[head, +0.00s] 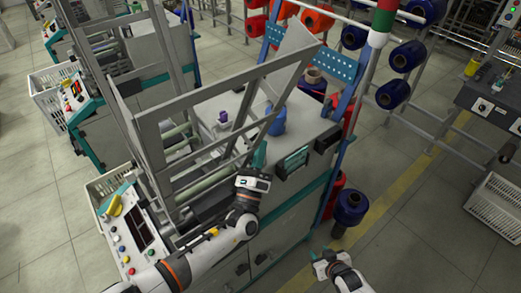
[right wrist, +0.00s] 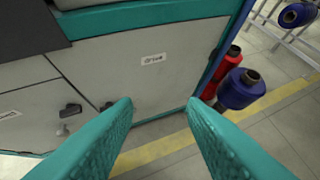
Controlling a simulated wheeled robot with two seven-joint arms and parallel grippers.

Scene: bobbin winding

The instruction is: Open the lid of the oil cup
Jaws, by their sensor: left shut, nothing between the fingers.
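On the grey top of the winding machine stands a small purple-topped piece (head: 223,117). A blue rounded vessel (head: 276,121) stands to its right. I cannot tell for sure which of them is the oil cup, or the state of its lid. My left gripper (head: 260,155) has its teal fingers pointing up, shut and empty, just in front of the blue vessel in the picture; whether they touch I cannot tell. My right gripper (head: 321,264) is low, beside the machine's right side, over the floor. In the right wrist view its fingers (right wrist: 160,115) are apart with nothing between them.
Tilted grey frame bars (head: 215,95) rise on the machine around the left arm's working area. A control panel (head: 128,235) with buttons is at the left. Blue spools (head: 350,205) hang at the machine's right side. A white crate (head: 497,205) stands on the floor at far right.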

